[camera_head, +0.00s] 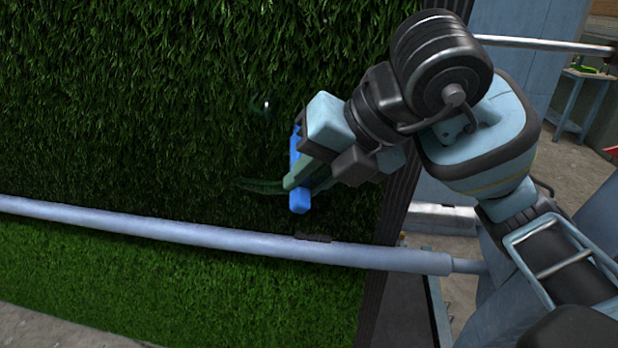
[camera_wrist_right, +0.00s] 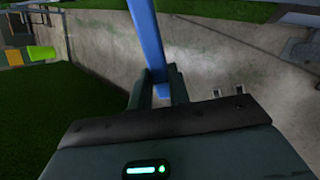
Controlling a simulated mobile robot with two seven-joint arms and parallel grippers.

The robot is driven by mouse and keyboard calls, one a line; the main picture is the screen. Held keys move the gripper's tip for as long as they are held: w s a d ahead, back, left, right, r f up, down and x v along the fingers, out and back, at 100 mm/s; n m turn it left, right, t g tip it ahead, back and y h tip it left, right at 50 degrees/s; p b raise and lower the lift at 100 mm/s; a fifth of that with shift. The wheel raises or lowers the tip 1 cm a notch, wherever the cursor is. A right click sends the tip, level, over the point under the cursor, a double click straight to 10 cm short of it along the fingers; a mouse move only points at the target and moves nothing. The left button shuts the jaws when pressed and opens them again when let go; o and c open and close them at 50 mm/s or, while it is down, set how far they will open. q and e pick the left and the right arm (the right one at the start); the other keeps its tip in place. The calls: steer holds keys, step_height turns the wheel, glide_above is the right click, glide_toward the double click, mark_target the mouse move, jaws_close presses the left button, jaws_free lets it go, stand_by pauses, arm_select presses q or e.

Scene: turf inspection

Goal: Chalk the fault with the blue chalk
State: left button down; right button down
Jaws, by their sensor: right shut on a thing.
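My right gripper (camera_head: 305,168) is shut on the blue chalk (camera_head: 299,200), a long blue stick held in front of the hanging turf (camera_head: 150,110). The chalk also shows between the fingers in the right wrist view (camera_wrist_right: 149,35). A dark green curved mark (camera_head: 258,187), perhaps a slit or fold, lies in the turf just left of the gripper; it may be the fault. A smaller dark mark with a white spot (camera_head: 266,105) is above it. I cannot tell whether the chalk touches the turf. My left gripper is out of view.
A grey-blue rail (camera_head: 150,231) runs across the turf below the gripper, with a small dark piece (camera_head: 313,238) on it. The turf's right edge is close to my arm. A small table (camera_head: 588,75) stands far right. Yellow-green (camera_wrist_right: 41,53) and orange (camera_wrist_right: 14,57) objects show in the wrist view.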

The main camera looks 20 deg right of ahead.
steer(key=shift+w+d+r, duration=0.1)
steer(key=shift+w+d, duration=0.05)
steer(key=shift+w, duration=0.1)
stand_by(0.3)
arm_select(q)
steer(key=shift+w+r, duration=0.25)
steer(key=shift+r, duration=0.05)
arm_select(e)
steer(key=shift+w+a, duration=0.5)
steer(key=shift+a, duration=0.4)
steer(key=shift+w+a, duration=0.1)
steer(key=shift+a, duration=0.05)
arm_select(q)
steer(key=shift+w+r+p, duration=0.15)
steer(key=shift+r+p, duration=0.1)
steer(key=shift+p, duration=0.1)
arm_select(e)
steer(key=shift+w+a, duration=0.5)
steer(key=shift+a, duration=0.1)
steer(key=shift+a, duration=0.1)
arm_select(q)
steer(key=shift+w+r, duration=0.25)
arm_select(e)
steer(key=shift+w+a, duration=0.55)
steer(key=shift+a, duration=0.2)
steer(key=shift+w+a, duration=0.1)
steer(key=shift+a, duration=0.05)
